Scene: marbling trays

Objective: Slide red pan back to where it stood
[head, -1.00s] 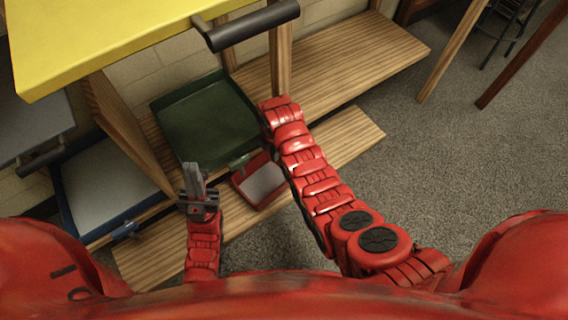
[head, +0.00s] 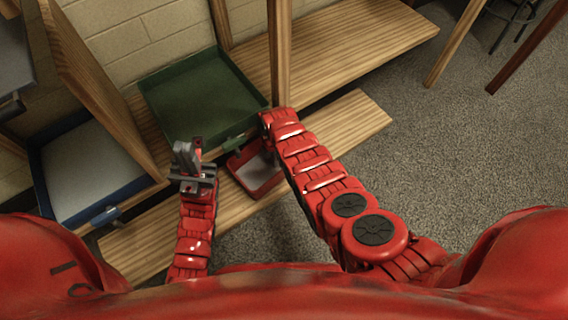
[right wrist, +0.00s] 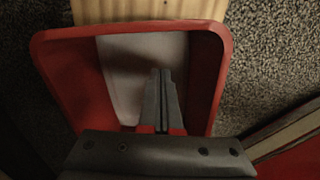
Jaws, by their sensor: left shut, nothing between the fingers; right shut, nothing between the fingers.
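The red pan (head: 259,186) has a pale grey inside and sits at the low wooden plank, partly hidden by my right forearm in the head view. It fills the middle of the right wrist view (right wrist: 216,50). My right gripper (right wrist: 161,72) is shut and empty, its fingertips over the pan's pale inside; contact cannot be told. In the head view it is hidden behind the forearm. My left gripper (head: 187,150) is shut and empty, left of the pan and in front of the green tray.
A green tray (head: 160,78) stands on the shelf behind the pan. A blue tray (head: 42,185) with a pale inside is at left. The low plank (head: 350,125) is bare to the right. A wooden post (head: 279,50) rises behind my right arm. Carpet (head: 430,160) is clear at right.

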